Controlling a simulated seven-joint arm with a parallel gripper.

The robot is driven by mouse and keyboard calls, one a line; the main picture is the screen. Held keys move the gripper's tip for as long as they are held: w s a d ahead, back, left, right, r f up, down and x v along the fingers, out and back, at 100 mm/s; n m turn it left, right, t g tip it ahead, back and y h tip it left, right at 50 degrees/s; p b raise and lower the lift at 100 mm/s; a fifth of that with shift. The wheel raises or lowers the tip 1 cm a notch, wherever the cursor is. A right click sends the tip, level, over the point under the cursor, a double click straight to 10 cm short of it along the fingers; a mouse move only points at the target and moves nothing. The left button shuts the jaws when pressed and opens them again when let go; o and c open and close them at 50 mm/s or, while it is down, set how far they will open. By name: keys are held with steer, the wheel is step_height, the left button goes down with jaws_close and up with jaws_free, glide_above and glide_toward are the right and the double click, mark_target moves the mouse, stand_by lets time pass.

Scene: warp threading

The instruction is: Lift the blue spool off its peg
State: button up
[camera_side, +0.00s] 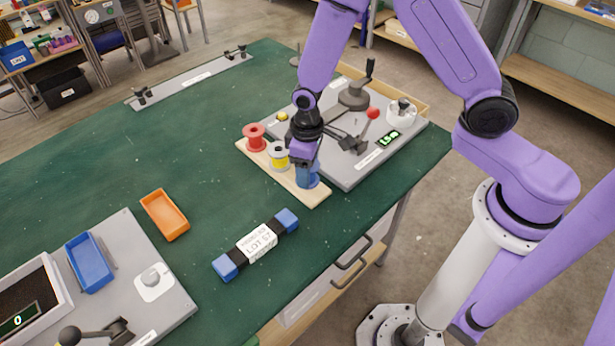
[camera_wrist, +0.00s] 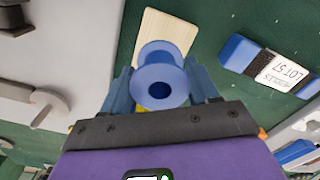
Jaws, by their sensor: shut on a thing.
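The blue spool (camera_side: 312,181) is at the front end of the wooden peg board (camera_side: 314,197), under my gripper (camera_side: 305,172). In the wrist view the blue spool (camera_wrist: 161,78) sits between the two fingers of my gripper (camera_wrist: 160,88), which are shut on its sides. The wooden board (camera_wrist: 166,28) shows behind it. The peg is hidden, and I cannot tell whether the spool still rests on the board or is slightly above it. A red spool (camera_side: 254,137) and a yellow spool (camera_side: 279,156) stand on the same board.
A grey plate (camera_side: 345,172) with a red-knobbed lever (camera_side: 372,114) lies right behind the board. A blue-ended bar labelled LOT 57 (camera_side: 257,246) lies in front. An orange tray (camera_side: 165,214) and a blue tray (camera_side: 90,262) are to the left. Green mat between is clear.

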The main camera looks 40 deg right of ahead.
steer(key=shift+r, duration=2.65)
